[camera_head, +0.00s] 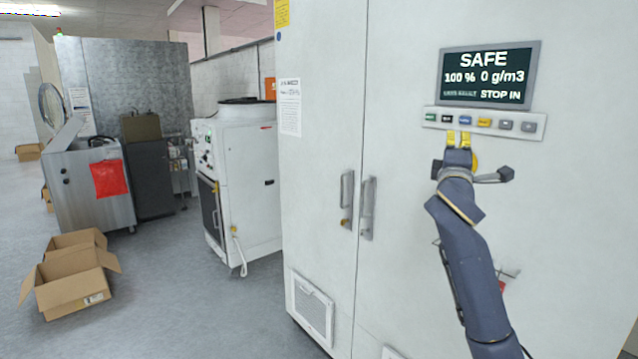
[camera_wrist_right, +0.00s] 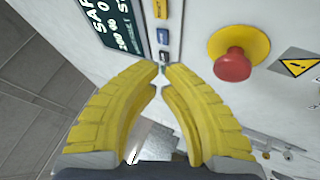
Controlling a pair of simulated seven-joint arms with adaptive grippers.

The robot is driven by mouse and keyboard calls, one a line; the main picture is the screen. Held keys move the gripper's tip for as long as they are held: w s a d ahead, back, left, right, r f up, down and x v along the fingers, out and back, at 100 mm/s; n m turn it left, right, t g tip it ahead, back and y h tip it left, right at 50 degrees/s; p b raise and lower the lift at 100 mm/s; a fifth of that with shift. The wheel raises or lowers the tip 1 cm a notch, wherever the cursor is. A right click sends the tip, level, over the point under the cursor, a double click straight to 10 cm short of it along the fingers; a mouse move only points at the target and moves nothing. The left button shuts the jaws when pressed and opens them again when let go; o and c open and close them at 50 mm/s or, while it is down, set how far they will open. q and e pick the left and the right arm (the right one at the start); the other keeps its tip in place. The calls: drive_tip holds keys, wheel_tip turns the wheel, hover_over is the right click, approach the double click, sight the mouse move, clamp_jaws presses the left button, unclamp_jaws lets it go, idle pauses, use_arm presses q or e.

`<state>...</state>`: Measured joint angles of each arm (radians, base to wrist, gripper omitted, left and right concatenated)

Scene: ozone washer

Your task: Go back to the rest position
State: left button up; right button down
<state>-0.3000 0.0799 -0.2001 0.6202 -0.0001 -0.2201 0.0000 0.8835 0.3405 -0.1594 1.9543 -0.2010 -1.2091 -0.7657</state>
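My right gripper (camera_head: 458,136) is in front of the white washer cabinet (camera_head: 400,290), just below the button strip (camera_head: 527,127). Its yellow fingers point up toward the buttons. In the right wrist view the two curved fingertips (camera_wrist_right: 162,66) come together with almost no gap and nothing between them. They lie close to the lower end of the button strip (camera_wrist_right: 163,22) in that view; whether they touch a button I cannot tell. My left gripper is not in view.
A display (camera_head: 489,75) reading SAFE sits above the buttons. A red stop button (camera_wrist_right: 232,65) on a yellow base is beside the fingers. Door handles (camera_head: 346,200) stick out at the cabinet's middle. Open cardboard boxes (camera_head: 72,290) lie on the floor at left.

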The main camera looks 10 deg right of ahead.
drive_tip(key=s+a+f+g+y, duration=0.1)
drive_tip(key=s+a+f+g, duration=0.15)
drive_tip(key=f, duration=1.05)
drive_tip(key=s+a+f+m+g+y, duration=0.15)
drive_tip(key=s+f, duration=0.25)
drive_tip(key=f, duration=0.8)
drive_tip(key=s+a+f+g+y, duration=0.1)
drive_tip(key=s+f+y, duration=0.15)
drive_tip(key=f, duration=1.05)
drive_tip(key=s+a+f+m+g, duration=0.2)
drive_tip(key=s+f+g, duration=0.2)
drive_tip(key=s+f, duration=1.25)
drive_tip(key=s+a+f+m+g+y, duration=0.15)
drive_tip(key=s+f, duration=0.25)
drive_tip(key=s, duration=0.5)
drive_tip(key=s+f+g, duration=0.2)
drive_tip(key=s+f, duration=0.2)
drive_tip(key=s, duration=0.5)
drive_tip(key=s+a+f+g+y, duration=0.2)
drive_tip(key=a+f, duration=0.1)
drive_tip(key=f, duration=1.4)
drive_tip(key=s+a+f+g+y, duration=0.1)
drive_tip(key=a+f+y, duration=0.15)
drive_tip(key=f, duration=1.45)
drive_tip(key=s+f+m+g, duration=0.3)
drive_tip(key=s+f, duration=1.5)
drive_tip(key=s, duration=0.3)
drive_tip(key=shift+a, duration=0.3)
